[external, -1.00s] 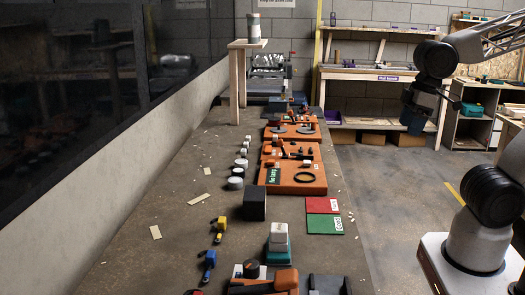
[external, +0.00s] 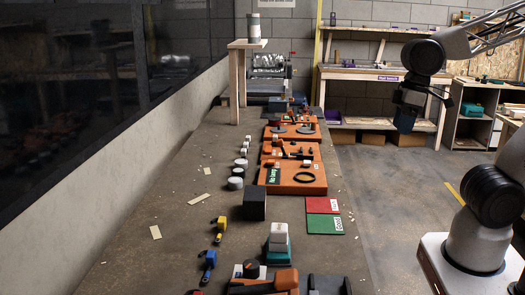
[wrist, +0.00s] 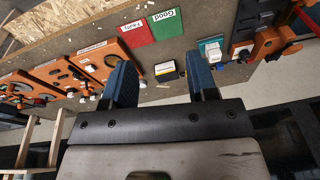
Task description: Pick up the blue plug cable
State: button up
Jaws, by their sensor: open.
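The blue plug cable (external: 208,265) lies on the grey workbench toward the near left in the external view, in line with a similar yellow plug (external: 219,229). My gripper (external: 405,119) hangs high over the floor, right of the bench and well away from the plug. In the wrist view its two blue fingers (wrist: 161,78) are spread apart with nothing between them.
A black box (external: 255,204), red card (external: 322,205) and green card (external: 325,225) are on the bench. Orange fixture boards (external: 292,177) stand behind them. A teal-and-white block (external: 278,243) and an orange fixture (external: 286,280) are at the near edge. A wooden stand (external: 237,90) rises at the far end.

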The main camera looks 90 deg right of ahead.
jog(key=w+a+f+m+g+y, duration=0.1)
jog(key=w+a+f+m+y, duration=0.15)
jog(key=w, duration=0.55)
jog(key=w+a+f+m+g+y, duration=0.1)
jog(key=w+a+m+y, duration=0.15)
jog(key=w, duration=0.55)
jog(key=w+a+f+m+g+y, duration=0.1)
jog(key=w+a+f+m, duration=0.15)
jog(key=w, duration=0.65)
jog(key=m+y, duration=0.7)
jog(key=m, duration=0.2)
send_near(210, 254)
jog(key=shift+s+d+r+t, duration=0.25)
jog(key=shift+d+t, duration=0.15)
jog(key=shift+d, duration=0.2)
jog(key=shift+x, duration=3.45)
